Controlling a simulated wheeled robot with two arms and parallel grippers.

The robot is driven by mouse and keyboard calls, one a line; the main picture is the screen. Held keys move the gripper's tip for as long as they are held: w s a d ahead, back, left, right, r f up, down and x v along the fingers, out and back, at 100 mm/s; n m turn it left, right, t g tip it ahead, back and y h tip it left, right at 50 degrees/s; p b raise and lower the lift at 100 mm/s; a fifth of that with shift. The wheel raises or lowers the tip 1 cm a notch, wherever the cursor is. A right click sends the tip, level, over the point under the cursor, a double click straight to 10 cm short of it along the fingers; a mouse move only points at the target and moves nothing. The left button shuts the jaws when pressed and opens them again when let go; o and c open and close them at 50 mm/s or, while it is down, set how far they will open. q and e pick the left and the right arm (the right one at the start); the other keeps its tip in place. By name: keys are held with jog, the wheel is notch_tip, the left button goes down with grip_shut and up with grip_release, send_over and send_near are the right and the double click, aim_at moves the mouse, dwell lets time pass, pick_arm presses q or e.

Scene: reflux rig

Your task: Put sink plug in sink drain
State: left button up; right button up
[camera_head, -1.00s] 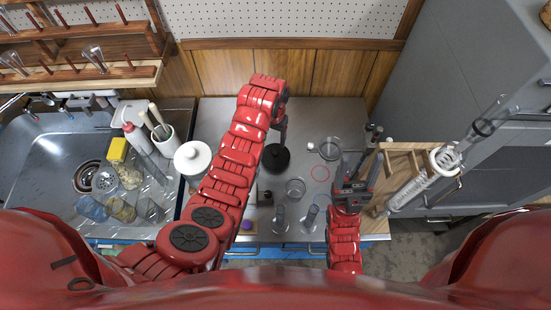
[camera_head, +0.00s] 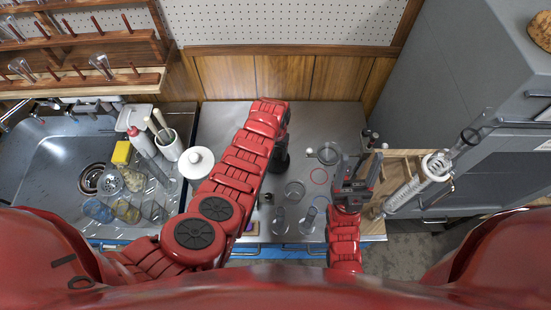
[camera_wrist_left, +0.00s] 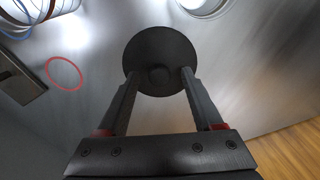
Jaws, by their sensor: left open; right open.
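The sink plug looks to be the flat round black disc with a small knob (camera_wrist_left: 152,48) in the left wrist view. My left gripper (camera_wrist_left: 159,76) is open, with a fingertip on each side of the knob, over the disc's near part. I cannot tell whether the fingers touch it. In the head view my left gripper (camera_head: 281,158) points down at the metal worktop, and the disc is mostly hidden there. The sink drain (camera_head: 91,178) is a dark ringed hole in the metal sink (camera_head: 45,150) at the left. My right gripper (camera_head: 357,165) is open and empty.
A yellow sponge (camera_head: 121,152) and several glass vessels crowd the sink's right part. Glassware (camera_head: 294,191) stands near the worktop's front.

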pick_arm(q)
jog(key=shift+f, duration=0.1)
jog(key=shift+c, duration=0.3)
grip_shut()
dwell(1.2)
